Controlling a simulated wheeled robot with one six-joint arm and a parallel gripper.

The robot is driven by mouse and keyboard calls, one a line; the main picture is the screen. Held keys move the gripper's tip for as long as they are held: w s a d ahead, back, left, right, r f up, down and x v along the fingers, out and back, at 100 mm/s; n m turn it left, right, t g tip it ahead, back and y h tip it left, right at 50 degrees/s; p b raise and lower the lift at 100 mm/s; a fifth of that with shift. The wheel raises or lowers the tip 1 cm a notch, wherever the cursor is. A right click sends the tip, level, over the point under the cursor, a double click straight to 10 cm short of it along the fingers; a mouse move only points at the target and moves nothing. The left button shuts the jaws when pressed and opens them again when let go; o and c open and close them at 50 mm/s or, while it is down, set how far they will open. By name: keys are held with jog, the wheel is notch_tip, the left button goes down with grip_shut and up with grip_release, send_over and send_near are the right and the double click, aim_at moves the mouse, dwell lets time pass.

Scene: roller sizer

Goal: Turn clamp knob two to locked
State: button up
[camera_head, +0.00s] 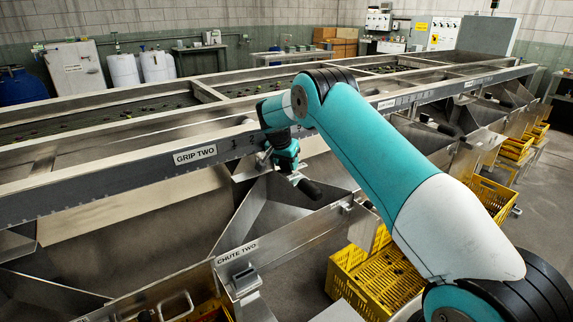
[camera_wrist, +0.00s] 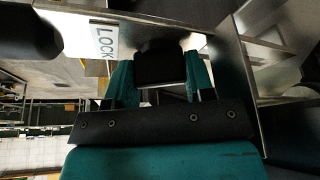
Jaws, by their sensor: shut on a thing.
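In the wrist view, a black knob (camera_wrist: 160,66) sits between the two teal fingers of my gripper (camera_wrist: 158,82). My gripper is shut on it. I take it as clamp knob two, since a "GRIP TWO" label (camera_head: 195,155) is on the rail to the left of my gripper (camera_head: 287,168) in the head view. I cannot tell which way the knob points.
A black rounded handle (camera_head: 310,189) sticks out just below my gripper. The metal chute (camera_head: 262,248) labelled "CHUTE TWO" lies below and in front. Yellow crates (camera_head: 345,278) stand under the chutes. The long rail (camera_head: 110,180) runs across behind my gripper.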

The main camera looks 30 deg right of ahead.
jog(key=shift+m, duration=0.6)
jog(key=o, duration=0.9)
jog(key=v, duration=1.7)
jog(key=shift+w+a+r+b, duration=0.2)
jog(key=shift+w+a+b, duration=0.05)
jog(key=shift+a+b, duration=0.1)
